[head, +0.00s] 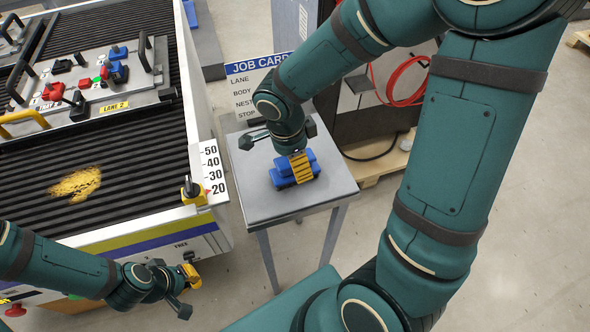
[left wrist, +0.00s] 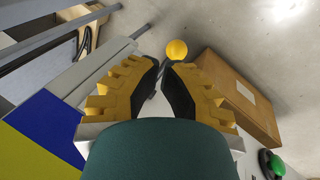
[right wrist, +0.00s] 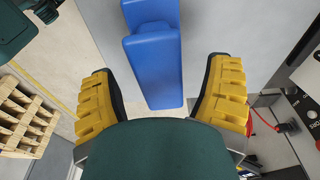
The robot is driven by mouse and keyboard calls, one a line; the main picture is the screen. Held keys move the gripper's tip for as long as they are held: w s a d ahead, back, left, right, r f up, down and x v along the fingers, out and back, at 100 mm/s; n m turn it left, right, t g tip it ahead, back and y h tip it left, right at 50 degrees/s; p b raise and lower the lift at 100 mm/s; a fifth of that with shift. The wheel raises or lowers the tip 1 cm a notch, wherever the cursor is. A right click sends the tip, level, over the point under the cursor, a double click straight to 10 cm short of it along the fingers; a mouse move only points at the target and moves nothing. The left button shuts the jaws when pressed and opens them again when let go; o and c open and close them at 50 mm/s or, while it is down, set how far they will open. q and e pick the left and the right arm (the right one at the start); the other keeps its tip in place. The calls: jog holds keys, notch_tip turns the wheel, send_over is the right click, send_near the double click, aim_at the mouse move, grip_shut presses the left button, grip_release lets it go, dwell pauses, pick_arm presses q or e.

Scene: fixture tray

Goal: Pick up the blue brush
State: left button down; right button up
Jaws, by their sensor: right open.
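The blue brush (head: 282,182) lies on a small grey table. It looks like a blue block with a narrower raised blue part, and it also shows in the right wrist view (right wrist: 155,65). My right gripper (head: 301,168) is over the brush, pointing down, and its yellow finger hides part of it. In the right wrist view its fingers are wide apart, with the brush between and beyond them and a gap on each side.
The small grey table (head: 249,190) is otherwise bare. A job card sign (head: 250,88) stands behind it. The ribbed conveyor (head: 130,150) at left carries a fixture tray (head: 140,82) with red and blue parts. A cardboard box (left wrist: 237,100) lies on the floor below my left gripper.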

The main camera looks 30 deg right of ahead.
pick_arm(q)
jog(key=shift+f, duration=0.1)
pick_arm(e)
jog(key=shift+f, duration=0.35)
grip_shut()
jog(key=shift+r, duration=0.1)
